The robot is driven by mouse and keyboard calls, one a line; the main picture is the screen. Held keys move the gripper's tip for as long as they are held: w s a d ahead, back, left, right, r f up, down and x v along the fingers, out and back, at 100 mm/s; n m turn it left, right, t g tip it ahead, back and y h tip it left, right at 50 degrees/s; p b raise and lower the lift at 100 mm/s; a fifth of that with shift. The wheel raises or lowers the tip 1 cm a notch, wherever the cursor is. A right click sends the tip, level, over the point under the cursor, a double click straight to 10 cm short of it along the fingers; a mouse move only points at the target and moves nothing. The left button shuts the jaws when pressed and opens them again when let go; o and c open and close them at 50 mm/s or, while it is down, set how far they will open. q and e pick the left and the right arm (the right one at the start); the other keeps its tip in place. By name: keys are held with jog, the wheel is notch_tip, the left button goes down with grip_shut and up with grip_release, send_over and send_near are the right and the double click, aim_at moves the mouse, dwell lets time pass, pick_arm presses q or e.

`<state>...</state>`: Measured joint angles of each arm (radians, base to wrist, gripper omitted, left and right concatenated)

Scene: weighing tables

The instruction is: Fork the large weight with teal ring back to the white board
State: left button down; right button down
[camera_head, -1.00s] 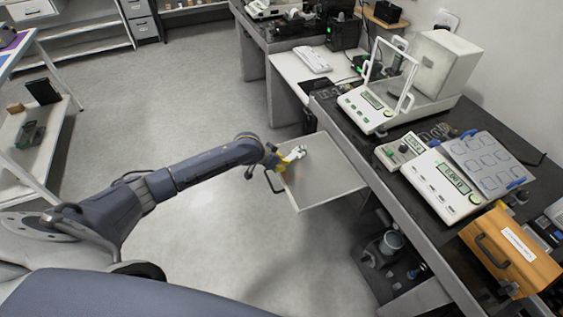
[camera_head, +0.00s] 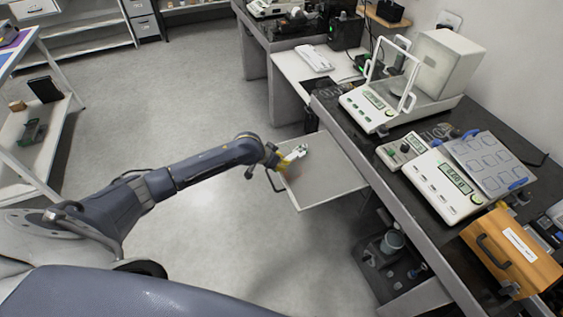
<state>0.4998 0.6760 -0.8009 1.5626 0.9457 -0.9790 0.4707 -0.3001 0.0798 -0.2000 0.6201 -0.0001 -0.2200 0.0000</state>
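My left gripper (camera_head: 295,155) reaches in from the left and is low over the left part of a pale pulled-out board (camera_head: 325,182) below the dark bench. A small whitish and dark green thing (camera_head: 302,148) is at its fingertips. It is too small to tell whether this is the weight with the teal ring, or whether the fingers are shut on it. I cannot tell which one is the white board. My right gripper is not in view.
On the bench (camera_head: 345,128) stand a balance with a clear frame (camera_head: 372,108), a flat scale (camera_head: 440,188), a small meter (camera_head: 401,150) and a wooden box with a handle (camera_head: 510,250). Open floor (camera_head: 190,90) lies left of the board. A white shelf rack (camera_head: 30,135) is at far left.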

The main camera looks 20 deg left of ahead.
pick_arm(q)
jog(key=shift+s+a, duration=0.3)
jog(key=shift+s, duration=0.25)
jog(key=shift+s+a, duration=0.25)
jog(key=shift+s, duration=0.3)
dwell(1.9)
jog(key=s+a+r, duration=0.1)
jog(key=s+a, duration=0.3)
jog(key=s, duration=0.5)
dwell(0.8)
jog(key=shift+r, duration=0.1)
dwell(0.4)
